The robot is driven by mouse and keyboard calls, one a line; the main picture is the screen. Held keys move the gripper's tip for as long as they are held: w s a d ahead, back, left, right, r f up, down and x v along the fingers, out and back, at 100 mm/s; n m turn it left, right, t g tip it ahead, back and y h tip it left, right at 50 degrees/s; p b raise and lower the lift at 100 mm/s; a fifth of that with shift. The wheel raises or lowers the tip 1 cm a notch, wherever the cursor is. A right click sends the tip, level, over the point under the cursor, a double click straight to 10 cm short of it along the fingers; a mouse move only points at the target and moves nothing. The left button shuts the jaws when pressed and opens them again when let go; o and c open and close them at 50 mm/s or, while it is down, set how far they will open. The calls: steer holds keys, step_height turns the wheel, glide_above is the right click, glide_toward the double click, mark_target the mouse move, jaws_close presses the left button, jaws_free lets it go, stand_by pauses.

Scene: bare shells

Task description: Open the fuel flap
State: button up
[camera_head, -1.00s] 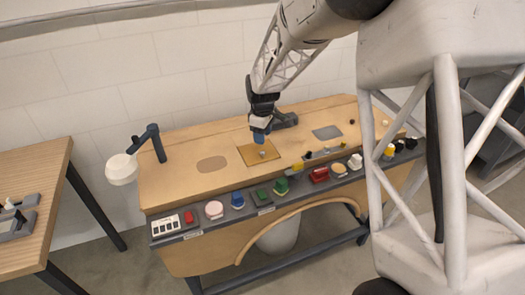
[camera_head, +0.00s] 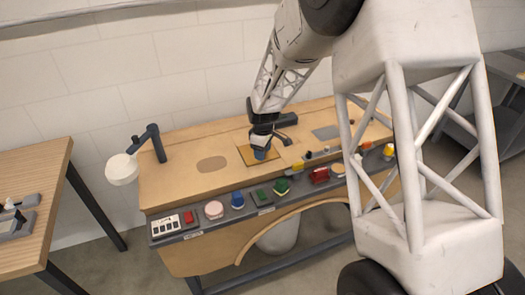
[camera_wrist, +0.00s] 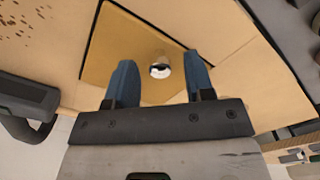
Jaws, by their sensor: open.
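The fuel flap appears to be the square yellow-brown panel (camera_head: 243,154) set in the wooden bench top. In the wrist view the panel (camera_wrist: 115,50) carries a small round metallic knob (camera_wrist: 161,66). My gripper (camera_head: 261,155) is over the panel in the head view and hides much of it, including the knob. In the wrist view my gripper (camera_wrist: 158,82) is open, with one blue finger on each side of the knob in the picture. The knob shows just beyond the fingertips, and I see no contact. The panel lies flat in its dark-edged recess.
The bench (camera_head: 180,180) has a front strip with several buttons, including a red one (camera_head: 319,175) and a green one (camera_head: 281,186). A lamp (camera_head: 122,168) stands at its left end. A dark grey handle-like part (camera_wrist: 28,108) lies left of my gripper in the wrist view.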

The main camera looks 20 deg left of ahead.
steer(key=shift+c, duration=0.3)
jaws_close()
